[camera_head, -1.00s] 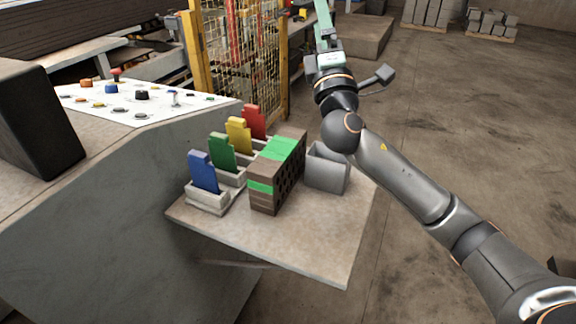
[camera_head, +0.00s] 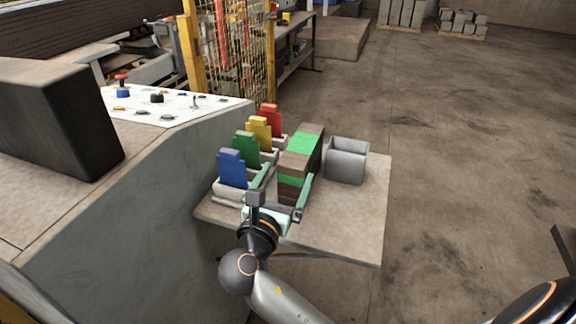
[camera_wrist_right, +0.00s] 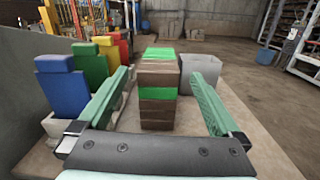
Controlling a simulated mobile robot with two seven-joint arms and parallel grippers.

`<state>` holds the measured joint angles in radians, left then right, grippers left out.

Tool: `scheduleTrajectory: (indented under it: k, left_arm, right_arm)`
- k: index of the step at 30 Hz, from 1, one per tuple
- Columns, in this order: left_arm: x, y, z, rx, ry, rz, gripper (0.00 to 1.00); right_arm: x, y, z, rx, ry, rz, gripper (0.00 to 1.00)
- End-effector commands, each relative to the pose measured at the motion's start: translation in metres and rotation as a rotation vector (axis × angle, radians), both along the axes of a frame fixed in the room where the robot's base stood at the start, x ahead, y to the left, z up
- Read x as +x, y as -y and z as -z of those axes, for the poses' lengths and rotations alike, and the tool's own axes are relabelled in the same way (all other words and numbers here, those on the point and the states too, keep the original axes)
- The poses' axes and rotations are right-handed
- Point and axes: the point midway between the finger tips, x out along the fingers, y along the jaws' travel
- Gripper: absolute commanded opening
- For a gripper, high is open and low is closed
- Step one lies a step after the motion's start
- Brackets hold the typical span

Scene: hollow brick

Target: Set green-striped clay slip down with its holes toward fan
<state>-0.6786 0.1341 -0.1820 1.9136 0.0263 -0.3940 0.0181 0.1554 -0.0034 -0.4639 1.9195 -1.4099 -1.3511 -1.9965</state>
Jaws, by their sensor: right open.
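The green-striped brown brick (camera_head: 294,164) stands upright on a small side table (camera_head: 350,235). It also shows in the right wrist view (camera_wrist_right: 158,103). Its holed long side is turned to the right in the head view and is seen only at a steep angle. My right gripper (camera_head: 289,172) is open at the near end of the brick. Its fingers lie left and right of the brick, and gaps show on both sides in the right wrist view (camera_wrist_right: 161,93). My left gripper is not in view. I cannot make out a fan.
Blue (camera_head: 232,168), green (camera_head: 246,149), yellow (camera_head: 259,133) and red (camera_head: 270,120) tags stand in holders close left of the brick. An open grey box (camera_head: 346,161) stands right of it. A control console (camera_head: 150,190) rises at left. The table's front right is bare.

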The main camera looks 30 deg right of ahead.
Motion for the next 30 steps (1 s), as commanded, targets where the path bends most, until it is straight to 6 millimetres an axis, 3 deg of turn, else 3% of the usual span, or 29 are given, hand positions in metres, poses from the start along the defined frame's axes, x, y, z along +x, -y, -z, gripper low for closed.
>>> scheduleTrajectory:
  k: [5, 15, 22, 30]
  left_arm:
    - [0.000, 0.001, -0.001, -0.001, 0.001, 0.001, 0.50]
    - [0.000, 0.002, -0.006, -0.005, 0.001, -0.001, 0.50]
    - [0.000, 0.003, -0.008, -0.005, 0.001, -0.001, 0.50]
    - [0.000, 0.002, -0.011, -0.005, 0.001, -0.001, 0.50]
  right_arm:
    - [-0.004, 0.003, 0.009, -0.025, -0.072, 0.027, 1.00]
    - [0.034, 0.046, 0.009, -0.026, -0.072, 0.026, 1.00]
    - [0.046, 0.059, 0.009, -0.025, -0.071, 0.025, 1.00]
    - [0.074, 0.085, 0.012, -0.026, -0.071, 0.025, 1.00]
